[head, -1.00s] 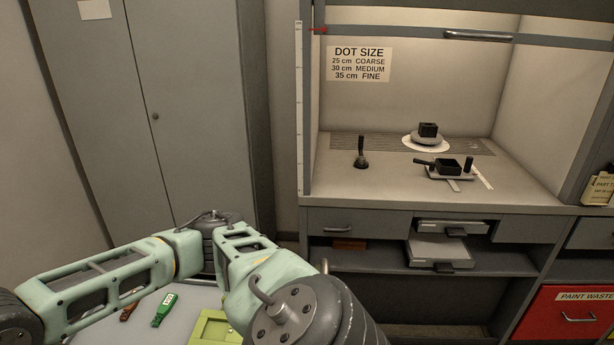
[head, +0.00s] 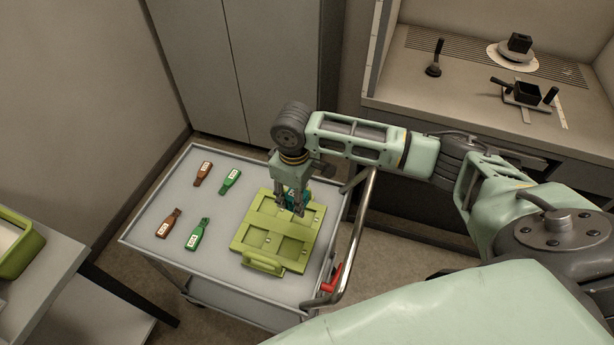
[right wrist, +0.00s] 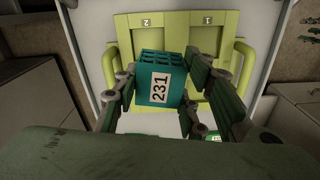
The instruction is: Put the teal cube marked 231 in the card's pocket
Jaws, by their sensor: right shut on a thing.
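The teal cube (head: 297,196) is between the fingers of my right gripper (head: 291,207). In the right wrist view the cube (right wrist: 160,80) shows a lattice top and a white label reading 231. My right gripper (right wrist: 162,76) is shut on it, one finger on each side. The lime-green card (head: 285,262), a flat panel with several square recessed pockets and handles, lies on the cart. The cube is over the card's far part; its height above it is hard to tell. My left gripper is not in view.
The grey cart top (head: 215,215) also carries two brown tags (head: 203,173) (head: 168,222) and two green tags (head: 230,181) (head: 197,234), left of the card. A cart handle rail (head: 362,235) rises at right. A bench (head: 40,290) with a green bin (head: 22,245) stands left.

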